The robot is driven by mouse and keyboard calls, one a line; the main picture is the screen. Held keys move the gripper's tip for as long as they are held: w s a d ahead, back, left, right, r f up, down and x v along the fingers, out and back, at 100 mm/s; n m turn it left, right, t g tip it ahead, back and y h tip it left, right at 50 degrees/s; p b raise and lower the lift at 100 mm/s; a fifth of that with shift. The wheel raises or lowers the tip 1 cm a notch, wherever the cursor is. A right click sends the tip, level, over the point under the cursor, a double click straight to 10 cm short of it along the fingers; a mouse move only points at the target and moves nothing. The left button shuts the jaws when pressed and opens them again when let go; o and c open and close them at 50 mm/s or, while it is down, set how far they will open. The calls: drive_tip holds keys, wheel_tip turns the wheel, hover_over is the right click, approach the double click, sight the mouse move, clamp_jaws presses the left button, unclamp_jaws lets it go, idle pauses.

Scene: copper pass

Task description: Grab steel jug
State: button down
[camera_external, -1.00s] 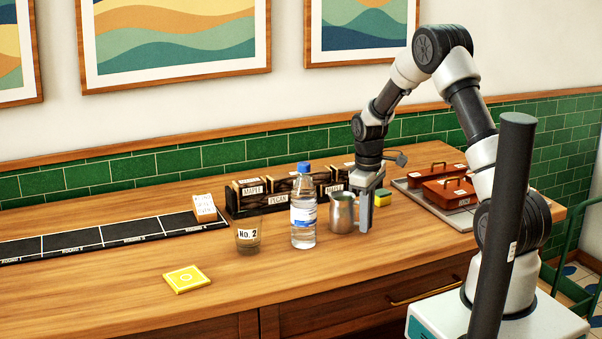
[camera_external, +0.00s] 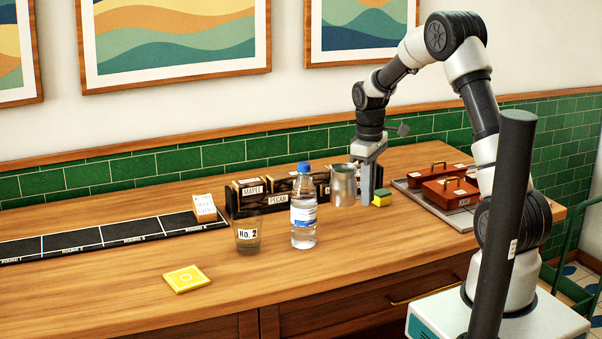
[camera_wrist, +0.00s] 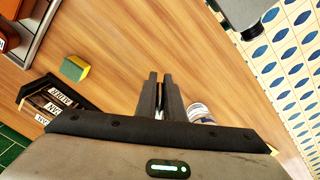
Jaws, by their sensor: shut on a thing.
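The steel jug (camera_external: 342,184) is a grey metal pitcher. It is held upright above the wooden counter in the external view, just right of the water bottle. My gripper (camera_external: 367,195) is shut on the jug at its right side, pointing down. In the wrist view my gripper's fingers (camera_wrist: 160,78) are close together. The jug is mostly hidden there, and I cannot tell which part shows between them.
A clear water bottle (camera_external: 303,215) and a glass marked No. 2 (camera_external: 247,236) stand left of the jug. Behind is a dark labelled rack (camera_external: 262,204). A yellow-green sponge (camera_external: 383,197) and red boxes (camera_external: 449,192) are at right. The front counter is mostly clear.

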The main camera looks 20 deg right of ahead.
drive_tip(key=shift+r, duration=1.15)
idle(2.4)
